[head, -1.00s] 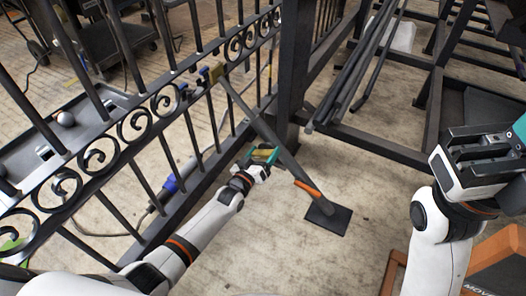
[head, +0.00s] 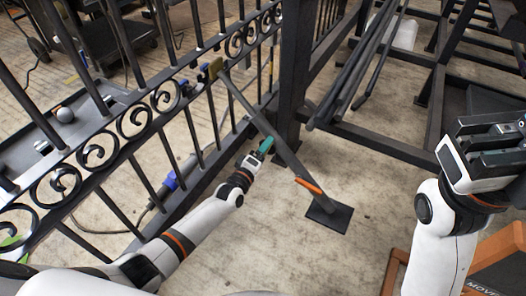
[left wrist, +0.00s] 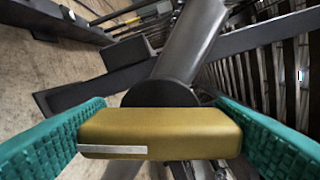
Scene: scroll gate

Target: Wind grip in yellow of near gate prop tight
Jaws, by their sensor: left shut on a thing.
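The near gate prop (head: 262,120) is a grey slanting bar. An orange lever (head: 309,186) sits low on the bar. My left gripper (head: 265,146) is beside the bar's middle, its teal fingers tilted. In the left wrist view the yellow grip (left wrist: 160,132) lies crosswise between both teal fingers, which are shut on it. A round dark hub (left wrist: 160,92) shows behind the grip. My right gripper (head: 492,140) is at the right; its jaw gap is unclear.
The black scroll gate (head: 135,120) spans the left. A dark post (head: 290,75) stands behind the prop. Grey bars (head: 355,65) lie on a black frame at the upper right. An orange stand (head: 495,262) is at the lower right. The floor around the foot plate is clear.

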